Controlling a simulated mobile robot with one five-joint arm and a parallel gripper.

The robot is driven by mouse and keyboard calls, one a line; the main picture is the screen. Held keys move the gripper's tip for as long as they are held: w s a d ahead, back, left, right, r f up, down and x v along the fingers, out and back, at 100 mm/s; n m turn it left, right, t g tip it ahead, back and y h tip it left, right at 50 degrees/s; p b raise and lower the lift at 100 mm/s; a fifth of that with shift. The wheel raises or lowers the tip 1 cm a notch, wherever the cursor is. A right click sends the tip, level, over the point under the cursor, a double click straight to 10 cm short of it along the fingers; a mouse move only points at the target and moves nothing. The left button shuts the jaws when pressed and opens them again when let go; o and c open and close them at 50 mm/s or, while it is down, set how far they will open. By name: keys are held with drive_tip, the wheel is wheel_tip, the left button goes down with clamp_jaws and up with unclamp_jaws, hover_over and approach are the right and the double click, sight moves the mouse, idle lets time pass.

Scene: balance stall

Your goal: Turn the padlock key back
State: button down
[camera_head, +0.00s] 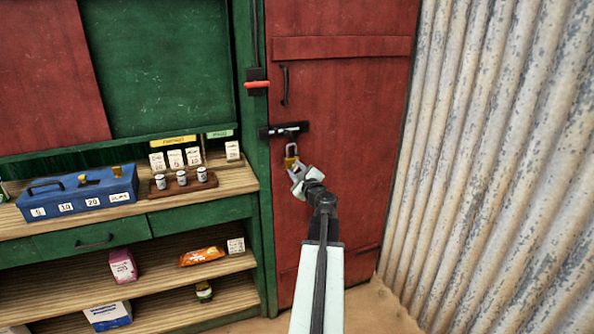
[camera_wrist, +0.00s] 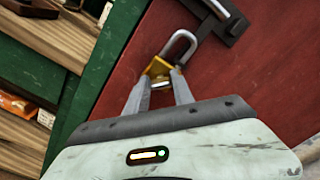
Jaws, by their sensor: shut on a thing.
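The padlock (camera_head: 290,161) has a brass body and a steel shackle and is at the black hasp (camera_head: 284,130) on the red door. In the wrist view the padlock (camera_wrist: 158,68) is just beyond my fingertips, with its shackle reaching up toward the hasp (camera_wrist: 226,22). I cannot tell whether the shackle is locked. My gripper (camera_head: 297,172) is right below the padlock. In the wrist view my gripper (camera_wrist: 160,79) is shut on the key (camera_wrist: 157,86), a small pale piece between the fingers at the padlock's underside. Most of the key is hidden.
A shelf counter on the left holds a blue cash box (camera_head: 78,190) and a wooden block with several weights (camera_head: 182,184). A green post (camera_head: 267,210) borders the red door (camera_head: 340,95). A corrugated metal wall (camera_head: 480,150) stands close on the right.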

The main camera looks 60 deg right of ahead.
drive_tip(key=n, duration=0.4)
drive_tip(key=shift+f, duration=0.1)
drive_tip(key=shift+n, duration=2.1)
drive_tip(key=c, duration=1.1)
unclamp_jaws()
drive_tip(key=shift+s, duration=0.1)
drive_tip(key=v, duration=0.7)
drive_tip(key=shift+s+a, duration=0.2)
drive_tip(key=shift+a, duration=0.05)
